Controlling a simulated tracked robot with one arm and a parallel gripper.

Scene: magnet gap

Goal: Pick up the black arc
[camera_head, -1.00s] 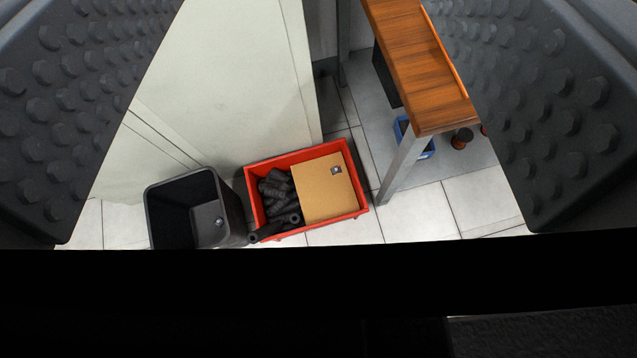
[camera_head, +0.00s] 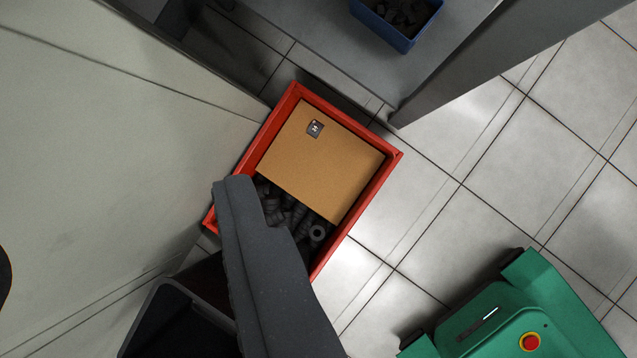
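I cannot pick out a black arc for sure. A dark curved edge (camera_head: 4,270) shows at the far left border, cut off, and I cannot tell what it is. A long dark grey piece (camera_head: 268,270), probably part of my gripper, rises from the bottom edge. Its tip overlaps the lower left of a red crate (camera_head: 373,180) in the picture. I see no pair of fingertips and nothing held. The crate holds a flat brown cardboard box (camera_head: 325,165) with a small dark tag (camera_head: 314,128), and several dark ribbed cylinders (camera_head: 317,233), partly hidden by the grey piece.
A black bin (camera_head: 160,320) stands at the lower left, beside a pale wall or panel (camera_head: 90,160). A blue bin (camera_head: 392,28) with dark pieces is at the top. My green base (camera_head: 530,310) shows at the lower right. Tiled floor (camera_head: 480,150) is clear at the right.

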